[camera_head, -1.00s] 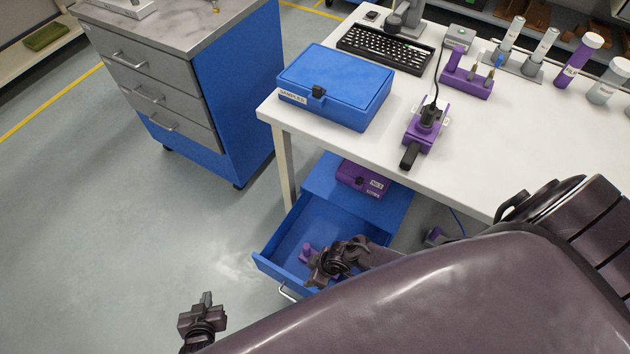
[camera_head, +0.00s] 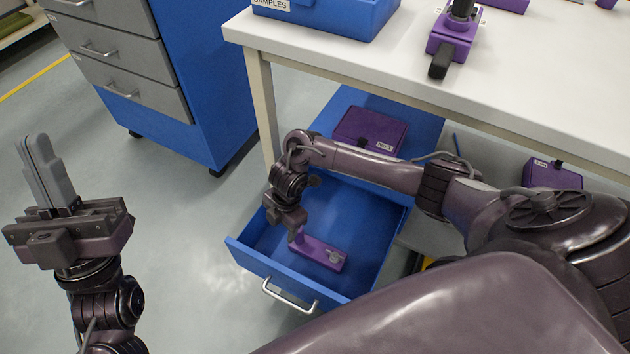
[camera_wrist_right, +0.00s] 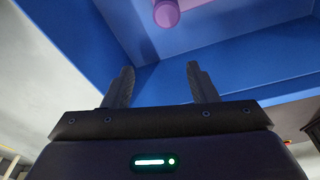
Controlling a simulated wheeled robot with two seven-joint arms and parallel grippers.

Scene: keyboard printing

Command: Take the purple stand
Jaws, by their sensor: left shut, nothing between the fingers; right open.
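The purple stand (camera_head: 322,254) lies inside the open blue drawer (camera_head: 262,268), toward its near right part. It has a grey knob at its right end and an upright purple part at its left end. My right gripper (camera_head: 293,222) is over the drawer, close to that upright part; its fingertips are hard to see there. In the right wrist view its two fingers (camera_wrist_right: 160,82) are open and empty, and a rounded purple end (camera_wrist_right: 166,13) shows beyond them at the top. My left gripper (camera_head: 42,150) is shut and empty, raised at the far left, away from the drawer.
A purple box (camera_head: 370,131) sits on the blue surface behind the drawer, under the white table (camera_head: 400,78). Another purple box (camera_head: 552,175) is at the right. A grey and blue cabinet (camera_head: 190,80) stands at the back left. The floor left of the drawer is clear.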

